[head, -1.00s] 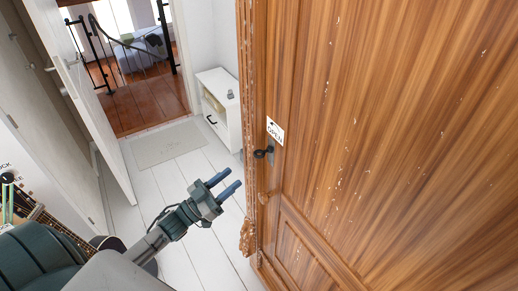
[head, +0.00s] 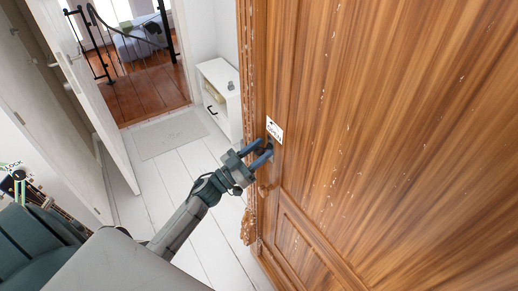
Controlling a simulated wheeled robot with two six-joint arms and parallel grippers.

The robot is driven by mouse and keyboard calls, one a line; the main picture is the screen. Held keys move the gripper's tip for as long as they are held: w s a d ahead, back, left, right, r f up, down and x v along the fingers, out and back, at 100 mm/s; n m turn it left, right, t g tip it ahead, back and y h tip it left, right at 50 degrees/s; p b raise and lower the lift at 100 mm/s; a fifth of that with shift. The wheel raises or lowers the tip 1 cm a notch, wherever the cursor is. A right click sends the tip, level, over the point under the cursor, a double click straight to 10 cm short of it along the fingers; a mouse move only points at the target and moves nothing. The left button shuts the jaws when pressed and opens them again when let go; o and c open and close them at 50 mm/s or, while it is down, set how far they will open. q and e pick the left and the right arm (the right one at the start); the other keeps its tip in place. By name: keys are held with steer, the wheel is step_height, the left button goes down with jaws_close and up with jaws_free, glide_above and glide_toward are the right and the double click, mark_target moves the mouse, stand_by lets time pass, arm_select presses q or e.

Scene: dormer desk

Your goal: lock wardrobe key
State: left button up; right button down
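The wooden wardrobe (head: 390,130) fills the right side of the head view, its door shut. A small white sign (head: 274,129) is on the door near its left edge. The dark key (head: 266,147) sits just below the sign and is mostly hidden by my fingers. My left gripper (head: 265,147) is at the key, its two blue fingers apart, one on either side of it in the picture. I cannot tell whether they touch the key. My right gripper is not in view.
A low white cabinet (head: 220,97) stands behind, left of the wardrobe. A white door (head: 85,85) stands open at the left, with a grey mat (head: 168,135) on the white plank floor (head: 165,185). The floor between door and wardrobe is clear.

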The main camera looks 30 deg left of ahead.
arm_select(q)
steer(key=shift+c, duration=0.4)
steer(key=c, duration=0.6)
steer(key=shift+m, duration=0.4)
steer(key=m+g+h+b, duration=0.1)
steer(key=m, duration=0.2)
steer(key=shift+f+m+h, duration=0.1)
steer(key=shift+m+h, duration=0.3)
steer(key=m+g+h, duration=0.1)
steer(key=m, duration=0.2)
steer(key=m+g+b, duration=0.1)
steer(key=m+g, duration=0.1)
steer(key=m, duration=0.1)
steer(key=shift+h, duration=0.4)
steer(key=m+g, duration=0.1)
steer(key=m, duration=0.2)
steer(key=m+g+b, duration=0.1)
steer(key=m, duration=0.3)
steer(key=shift+g, duration=0.4)
steer(key=m, duration=0.2)
steer(key=m+g, duration=0.1)
steer(key=m, duration=0.1)
steer(key=shift+m+g+y, duration=0.3)
steer(key=shift+y, duration=0.1)
